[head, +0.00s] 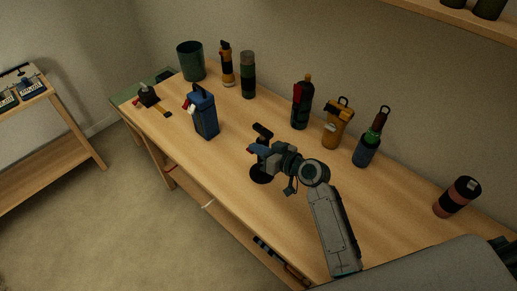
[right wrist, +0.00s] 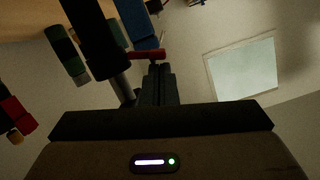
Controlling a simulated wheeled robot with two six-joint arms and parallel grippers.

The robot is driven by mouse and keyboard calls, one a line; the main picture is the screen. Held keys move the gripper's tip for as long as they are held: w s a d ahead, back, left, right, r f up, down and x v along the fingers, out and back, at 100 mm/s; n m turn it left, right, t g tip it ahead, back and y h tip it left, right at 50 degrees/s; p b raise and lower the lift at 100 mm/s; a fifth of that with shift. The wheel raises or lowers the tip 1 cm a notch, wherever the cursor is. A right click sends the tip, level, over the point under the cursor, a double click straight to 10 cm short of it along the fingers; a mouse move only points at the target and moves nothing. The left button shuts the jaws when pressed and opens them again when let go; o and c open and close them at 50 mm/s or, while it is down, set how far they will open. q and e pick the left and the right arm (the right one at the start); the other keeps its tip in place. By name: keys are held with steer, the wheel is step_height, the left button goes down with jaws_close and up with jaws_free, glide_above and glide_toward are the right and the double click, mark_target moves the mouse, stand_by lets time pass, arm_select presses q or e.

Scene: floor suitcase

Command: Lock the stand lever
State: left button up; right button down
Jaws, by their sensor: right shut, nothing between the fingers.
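The stand has a dark round base (head: 260,175) and a short black head (head: 263,130) on the wooden workbench. A small red lever (head: 253,148) shows beside it at my right gripper's tip; in the right wrist view the red lever (right wrist: 148,54) lies crosswise just at the fingertips. My right gripper (head: 262,152) is shut and empty, in front of the stand and hiding its post. In the right wrist view its fingers (right wrist: 158,68) are together beside the black stand head (right wrist: 95,38) and grey post (right wrist: 123,88). Whether they touch the lever I cannot tell. My left gripper is out of view.
A blue tool (head: 205,112) stands left of the stand. Behind are a dark green bin (head: 191,62), an orange-black bottle (head: 227,64), a red-black bottle (head: 301,102), a yellow canister (head: 337,125) and a blue-green bottle (head: 370,140).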

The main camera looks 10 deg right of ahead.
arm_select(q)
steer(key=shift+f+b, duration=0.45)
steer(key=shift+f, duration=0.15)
arm_select(e)
steer(key=shift+a+f+n, duration=0.1)
steer(key=shift+f+n, duration=0.05)
steer(key=shift+n, duration=0.15)
